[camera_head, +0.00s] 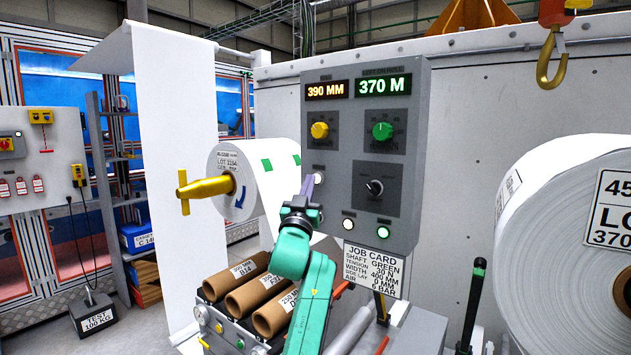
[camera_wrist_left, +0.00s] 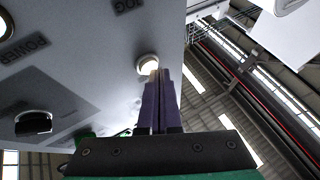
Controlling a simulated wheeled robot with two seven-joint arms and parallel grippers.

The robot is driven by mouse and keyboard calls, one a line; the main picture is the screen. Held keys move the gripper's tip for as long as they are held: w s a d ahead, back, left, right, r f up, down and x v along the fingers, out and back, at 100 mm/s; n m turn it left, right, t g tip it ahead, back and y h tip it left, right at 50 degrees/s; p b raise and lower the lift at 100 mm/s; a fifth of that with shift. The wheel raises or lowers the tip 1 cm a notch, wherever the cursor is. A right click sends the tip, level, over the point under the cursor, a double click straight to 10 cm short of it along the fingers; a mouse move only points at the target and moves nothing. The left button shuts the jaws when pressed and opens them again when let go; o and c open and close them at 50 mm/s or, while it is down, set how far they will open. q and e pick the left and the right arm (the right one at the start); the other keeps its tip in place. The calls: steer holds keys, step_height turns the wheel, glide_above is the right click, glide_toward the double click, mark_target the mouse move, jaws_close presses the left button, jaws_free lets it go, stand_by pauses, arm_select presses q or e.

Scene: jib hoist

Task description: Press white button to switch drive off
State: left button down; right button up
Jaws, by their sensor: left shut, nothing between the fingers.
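The grey control panel (camera_head: 345,150) stands in the middle of the head view. A round white button (camera_head: 319,173) sits near its left edge, partly behind my fingers. In the left wrist view a pale, bright button (camera_wrist_left: 147,63) stands out from the panel face (camera_wrist_left: 95,90). My left gripper (camera_head: 311,186) is shut and empty. Its purple fingers (camera_wrist_left: 156,80) point at this button, and their tips overlap its lower edge in the left wrist view. I cannot tell whether they touch it. My right gripper is not in view.
The panel also carries a yellow knob (camera_head: 320,130), a green knob (camera_head: 382,131), a black selector (camera_head: 375,187), a lit white round fitting (camera_head: 348,224) and a green one (camera_head: 383,232). Cardboard cores (camera_head: 275,317) lie below. A large white roll (camera_head: 560,230) stands right, below a hook (camera_head: 550,65).

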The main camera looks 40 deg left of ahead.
arm_select(q)
steer(key=shift+w, duration=0.2)
steer(key=shift+s, duration=0.3)
steer(key=s+p, duration=0.1)
steer(key=s, duration=0.5)
stand_by(0.4)
stand_by(0.3)
